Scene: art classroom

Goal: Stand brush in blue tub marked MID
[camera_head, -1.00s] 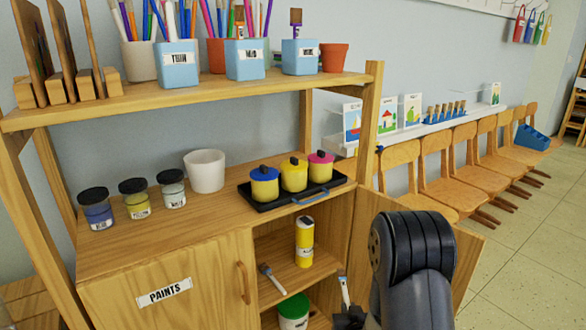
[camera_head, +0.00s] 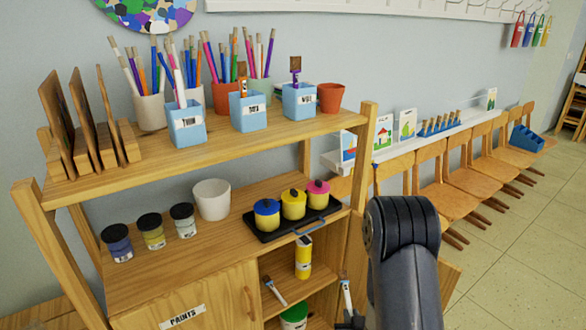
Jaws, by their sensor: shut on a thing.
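The blue tub marked MID (camera_head: 248,112) stands on the top shelf, between the blue tub marked THIN (camera_head: 187,126) and a right-hand blue tub (camera_head: 299,108) with a small, hard-to-read label. The MID tub holds an upright brush with an orange handle. My gripper (camera_head: 350,321) shows only partly at the bottom edge, low in front of the cabinet. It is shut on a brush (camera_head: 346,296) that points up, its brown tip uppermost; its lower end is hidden. Another brush (camera_head: 274,290) lies slanted on the inner shelf.
The top shelf (camera_head: 140,163) also carries brush pots, a terracotta pot (camera_head: 331,97) and upright wooden boards (camera_head: 85,120). Paint jars, a white pot (camera_head: 212,199) and a black tray (camera_head: 277,228) of lidded pots stand below. A yellow bottle (camera_head: 303,257) stands inside the cabinet. Air above the tubs is clear.

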